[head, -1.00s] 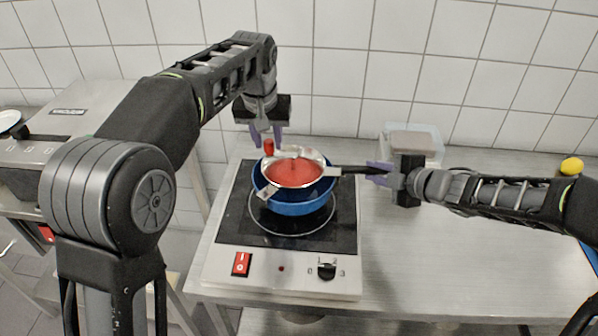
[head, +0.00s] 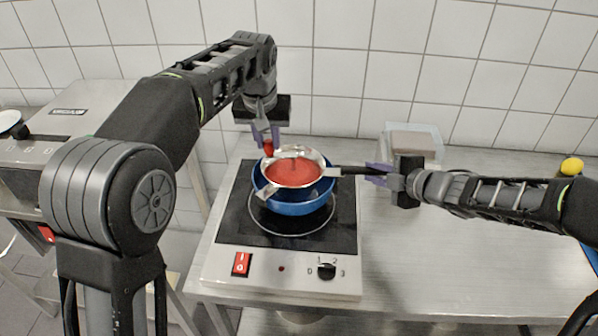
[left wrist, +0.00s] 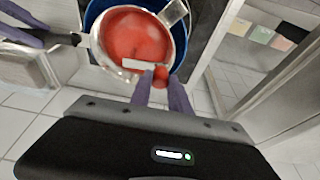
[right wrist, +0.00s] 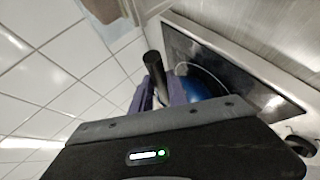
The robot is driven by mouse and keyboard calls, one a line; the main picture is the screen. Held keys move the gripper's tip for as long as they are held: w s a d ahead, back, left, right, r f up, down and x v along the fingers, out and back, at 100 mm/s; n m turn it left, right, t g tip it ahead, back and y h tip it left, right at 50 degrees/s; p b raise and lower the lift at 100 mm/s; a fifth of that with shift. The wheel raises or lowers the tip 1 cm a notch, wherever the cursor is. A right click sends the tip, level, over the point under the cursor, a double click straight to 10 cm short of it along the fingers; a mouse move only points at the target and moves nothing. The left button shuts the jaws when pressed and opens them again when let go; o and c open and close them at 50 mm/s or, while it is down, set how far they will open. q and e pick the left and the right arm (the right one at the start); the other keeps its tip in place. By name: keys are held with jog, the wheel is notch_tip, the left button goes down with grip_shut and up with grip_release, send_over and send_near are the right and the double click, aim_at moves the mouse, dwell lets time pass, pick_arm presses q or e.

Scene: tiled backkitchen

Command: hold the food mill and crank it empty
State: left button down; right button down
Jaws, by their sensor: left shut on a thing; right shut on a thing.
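The food mill (head: 293,172) is a metal bowl with red pulp in it, resting over a blue pot (head: 298,208) on the hob. It also shows in the left wrist view (left wrist: 137,38), with the crank's pale bar across the pulp. My left gripper (head: 264,142) is shut on the red crank knob (head: 268,148) at the mill's back left; the knob shows between the fingers in the left wrist view (left wrist: 161,73). My right gripper (head: 375,172) is shut on the mill's black handle (head: 350,170), which also shows in the right wrist view (right wrist: 158,68).
The hob (head: 232,222) has a red switch (head: 241,264) and a dial (head: 326,270) in front. A clear container (head: 425,139) stands behind my right gripper. A yellow item (head: 571,167) lies at far right. The steel counter (head: 450,270) is clear in front at right.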

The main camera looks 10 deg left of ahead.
pick_arm(q)
jog(key=shift+d+r, duration=0.1)
jog(key=w, duration=0.3)
jog(key=shift+d, duration=0.25)
dwell(0.4)
jog(key=shift+w+d, duration=1.05)
jog(key=shift+d, duration=0.05)
